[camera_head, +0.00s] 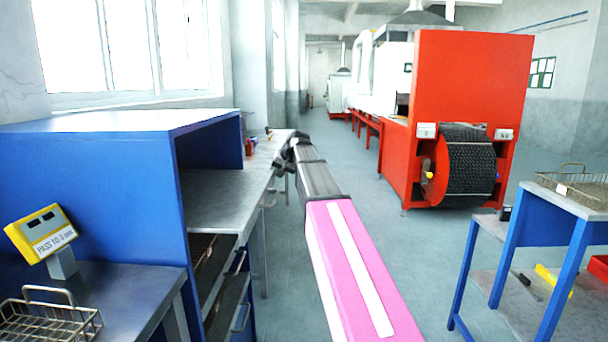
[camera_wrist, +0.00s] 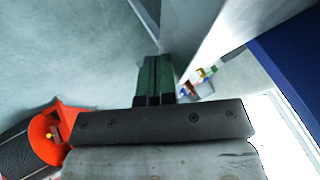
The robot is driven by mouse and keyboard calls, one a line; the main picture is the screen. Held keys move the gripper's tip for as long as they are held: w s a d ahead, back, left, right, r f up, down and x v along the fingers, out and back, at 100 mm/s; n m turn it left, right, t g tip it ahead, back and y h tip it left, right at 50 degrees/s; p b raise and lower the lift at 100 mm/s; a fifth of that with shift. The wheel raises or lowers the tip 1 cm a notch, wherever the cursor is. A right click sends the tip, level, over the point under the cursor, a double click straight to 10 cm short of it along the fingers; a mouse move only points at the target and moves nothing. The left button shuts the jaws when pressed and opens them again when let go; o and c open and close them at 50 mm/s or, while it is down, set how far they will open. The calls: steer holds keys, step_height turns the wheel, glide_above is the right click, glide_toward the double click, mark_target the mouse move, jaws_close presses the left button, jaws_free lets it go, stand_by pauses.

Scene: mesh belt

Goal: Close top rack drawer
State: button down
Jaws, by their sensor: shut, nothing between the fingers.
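The blue rack (camera_head: 90,150) stands at the left with a grey top shelf (camera_head: 225,195). Below the shelf is the upper drawer (camera_head: 225,274), a dark front with a bar handle, and brown mesh shows behind it. How far it stands out is hard to tell. A lower drawer (camera_head: 232,325) with a similar handle is under it. My gripper (camera_head: 288,150) is at the far end of my pink arm, beyond the rack's drawers and beside the far bench. In the wrist view its dark green fingers (camera_wrist: 156,72) are together and empty, beside a pale grey surface.
A grey bench (camera_head: 262,150) with small red and dark items runs behind the rack. A red machine (camera_head: 470,80) with a black mesh roll stands to the right across open floor. A blue-legged table (camera_head: 560,210) holds a wire basket (camera_head: 580,188) at the right.

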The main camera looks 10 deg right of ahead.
mark_target(244, 171)
steer(key=w+a, duration=0.1)
steer(key=a, duration=0.3)
steer(key=w+a, duration=0.1)
steer(key=a, duration=0.4)
steer(key=w+a, duration=0.2)
steer(key=a, duration=0.2)
steer(key=shift+a, duration=0.25)
